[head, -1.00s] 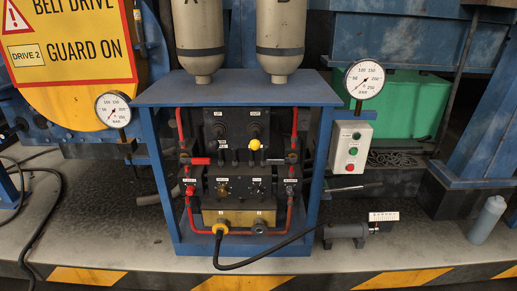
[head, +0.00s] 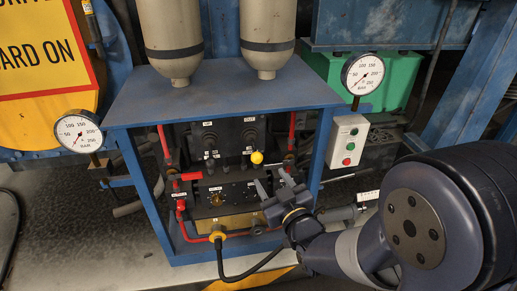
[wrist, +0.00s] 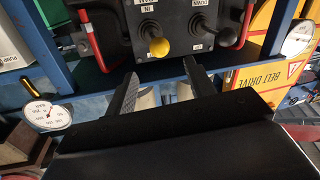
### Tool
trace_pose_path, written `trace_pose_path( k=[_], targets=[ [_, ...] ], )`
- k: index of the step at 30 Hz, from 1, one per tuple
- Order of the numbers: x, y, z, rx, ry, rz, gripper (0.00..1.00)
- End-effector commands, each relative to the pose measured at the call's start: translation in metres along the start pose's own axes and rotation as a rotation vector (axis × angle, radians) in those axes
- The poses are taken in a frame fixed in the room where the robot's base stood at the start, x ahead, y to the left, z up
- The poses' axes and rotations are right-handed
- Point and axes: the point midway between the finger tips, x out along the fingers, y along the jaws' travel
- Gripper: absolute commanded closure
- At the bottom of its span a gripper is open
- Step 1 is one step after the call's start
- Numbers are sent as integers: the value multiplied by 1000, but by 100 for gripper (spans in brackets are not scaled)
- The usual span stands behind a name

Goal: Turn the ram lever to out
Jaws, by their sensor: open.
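The lever with the yellow knob (head: 257,157) stands on the right half of a dark control panel, under an "OUT" label (head: 249,120). My gripper (head: 273,182) is open and empty, just below and right of the yellow knob. In the wrist view my gripper (wrist: 160,75) has its fingertips either side of the knob's line, apart from it.
A blue frame (head: 225,92) surrounds the panel, with two tan cylinders (head: 170,40) above. Red pipes (head: 291,135) run at its sides. Gauges stand left (head: 78,131) and right (head: 362,73). A push-button box (head: 348,140) is at right.

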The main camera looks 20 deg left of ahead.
Motion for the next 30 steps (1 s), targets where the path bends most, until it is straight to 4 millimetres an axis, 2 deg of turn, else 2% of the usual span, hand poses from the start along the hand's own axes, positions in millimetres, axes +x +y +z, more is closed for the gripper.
trace_pose_path(
  k=[5,12,18,24,30],
  targets=[
    [20,-1,-1,-1,5,-2,48],
    [64,0,0,0,3,0,48],
    [92,0,0,1,1,0,48],
    [104,0,-1,1,2,1,48],
    [106,0,0,1,1,1,48]
  ],
)
